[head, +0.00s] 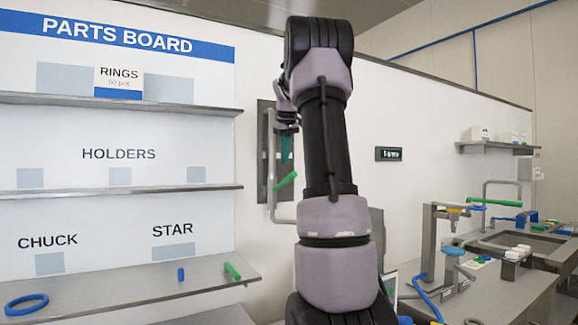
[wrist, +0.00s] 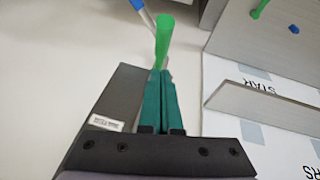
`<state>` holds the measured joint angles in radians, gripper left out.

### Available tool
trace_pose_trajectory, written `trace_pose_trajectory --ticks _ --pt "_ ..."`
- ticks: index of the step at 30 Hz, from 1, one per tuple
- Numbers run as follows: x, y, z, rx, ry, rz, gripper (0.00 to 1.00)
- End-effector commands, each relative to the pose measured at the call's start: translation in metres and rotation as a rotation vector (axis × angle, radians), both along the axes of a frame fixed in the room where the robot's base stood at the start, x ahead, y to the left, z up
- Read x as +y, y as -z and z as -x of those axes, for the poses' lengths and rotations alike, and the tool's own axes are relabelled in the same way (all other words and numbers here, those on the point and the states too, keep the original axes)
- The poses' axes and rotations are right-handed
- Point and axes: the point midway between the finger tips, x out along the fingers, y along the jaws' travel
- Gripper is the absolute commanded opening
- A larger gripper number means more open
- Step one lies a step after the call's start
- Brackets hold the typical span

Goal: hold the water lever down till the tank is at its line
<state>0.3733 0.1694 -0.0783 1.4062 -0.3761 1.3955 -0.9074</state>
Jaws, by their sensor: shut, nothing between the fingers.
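The water lever, a bright green handle (head: 286,181), slants from a grey pipe (head: 272,190) on a dark wall plate (head: 262,150). It shows in the wrist view as a green bar (wrist: 164,35) just past my fingertips. My gripper (head: 287,158) points down at the wall plate with its teal fingers together and empty, just above the lever. In the wrist view my gripper (wrist: 161,74) lines up with the handle's lower end. I cannot tell whether the tips touch it. No tank or fill line can be made out; my arm covers part of the wall.
The parts board (head: 120,45) has shelves at left, the lowest holding a blue ring (head: 26,304), a blue peg (head: 181,274) and a green bar (head: 232,271). A small display (head: 388,154) hangs right of my arm. A cluttered workbench (head: 500,290) stands at right.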

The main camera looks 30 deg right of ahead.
Motion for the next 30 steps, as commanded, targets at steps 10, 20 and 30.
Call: trace_pose_trajectory --ticks 10,20,30 --pt "-0.006 0.028 0.016 0.0 0.001 0.0 0.0" --pt "-0.006 0.029 0.016 -0.001 0.001 0.0 0.0" --pt "-0.005 0.05 0.031 -0.146 -0.001 0.006 0.0"
